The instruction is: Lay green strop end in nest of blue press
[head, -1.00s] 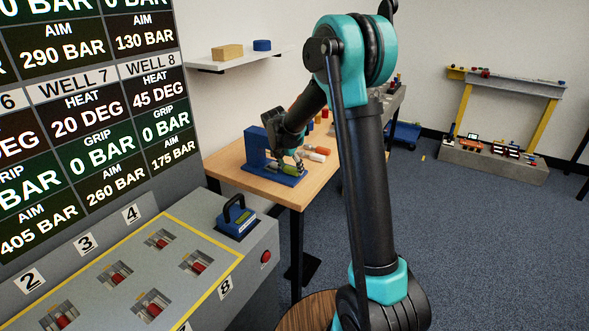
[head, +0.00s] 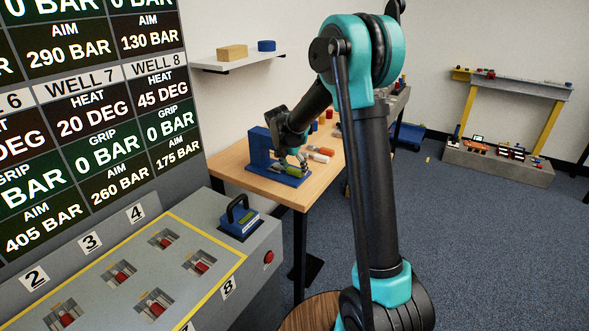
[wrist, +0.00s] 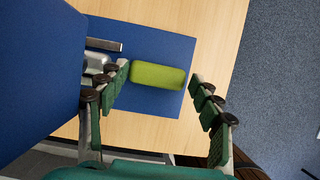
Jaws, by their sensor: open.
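The blue press (head: 259,148) stands on the wooden table, its base plate (wrist: 145,104) running out under my gripper. The green strop end (wrist: 158,75), a short rounded cylinder, lies on the base plate, its right end near the plate's edge. A grey metal part (wrist: 97,62) is at its left, partly hidden by a finger; I cannot tell how the strop end sits against it. My gripper (wrist: 159,73) is open, with one finger on each side of the strop end and a clear gap at the right finger. It also shows in the head view (head: 299,158) over the press base.
Orange and white strop ends (head: 321,153) lie on the table (head: 262,192) to the right. A grey console (head: 262,240) with a blue handled block (head: 238,218) is nearer. A shelf (head: 238,61) hangs on the wall behind.

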